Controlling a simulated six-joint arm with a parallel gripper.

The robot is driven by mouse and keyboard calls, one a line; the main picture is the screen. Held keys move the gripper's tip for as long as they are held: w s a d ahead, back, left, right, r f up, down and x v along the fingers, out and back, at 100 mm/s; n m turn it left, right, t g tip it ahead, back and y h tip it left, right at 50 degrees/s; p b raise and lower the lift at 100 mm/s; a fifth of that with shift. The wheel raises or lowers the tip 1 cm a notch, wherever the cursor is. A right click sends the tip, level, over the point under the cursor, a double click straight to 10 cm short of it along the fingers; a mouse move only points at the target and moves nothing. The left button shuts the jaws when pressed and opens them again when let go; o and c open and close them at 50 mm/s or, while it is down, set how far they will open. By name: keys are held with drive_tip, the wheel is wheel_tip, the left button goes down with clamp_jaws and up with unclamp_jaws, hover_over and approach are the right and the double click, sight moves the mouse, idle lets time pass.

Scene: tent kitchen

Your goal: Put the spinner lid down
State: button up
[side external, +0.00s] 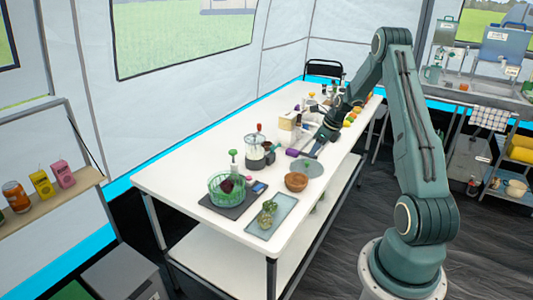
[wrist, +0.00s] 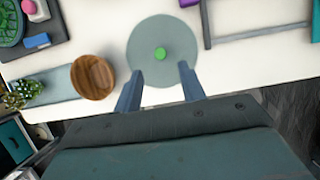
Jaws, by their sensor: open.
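The spinner lid, a flat grey-green disc with a bright green knob, lies flat on the white table near its front edge in the side view (side external: 311,171). It fills the upper middle of the wrist view (wrist: 178,38). My gripper (wrist: 160,72) is open, its two fingers apart over the near part of the lid, with the knob beyond the fingertips and nothing held between them. In the side view my gripper (side external: 312,153) is just behind the lid. The green spinner basket (side external: 215,192) stands on a dark mat to the left, with a dark red item inside.
A wooden bowl (side external: 296,182) sits close left of the lid; it also shows in the wrist view (wrist: 93,77). A grey-blue tray (side external: 260,226) with greens lies further left. A blender-like jar (side external: 253,150) and several small items stand behind. The table's front edge is near.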

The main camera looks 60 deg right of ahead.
drive_tip(key=shift+v, duration=2.6)
drive_tip(key=w+a+r+n, duration=0.1)
drive_tip(key=a+r+n, duration=0.75)
drive_tip(key=a, duration=0.35)
drive_tip(key=w+a+r+n, duration=0.1)
drive_tip(key=a+r+n, duration=0.75)
drive_tip(key=a, duration=0.35)
drive_tip(key=s+a+r+n, duration=0.1)
drive_tip(key=s+a+n, duration=0.7)
drive_tip(key=s+n, duration=0.1)
drive_tip(key=s+a+r+n+t, duration=0.1)
drive_tip(key=s+a+r+n, duration=0.1)
drive_tip(key=s+a+n, duration=0.7)
drive_tip(key=shift+a+r+n, duration=0.25)
drive_tip(key=shift+r+n, duration=0.05)
drive_tip(key=shift+n, duration=0.2)
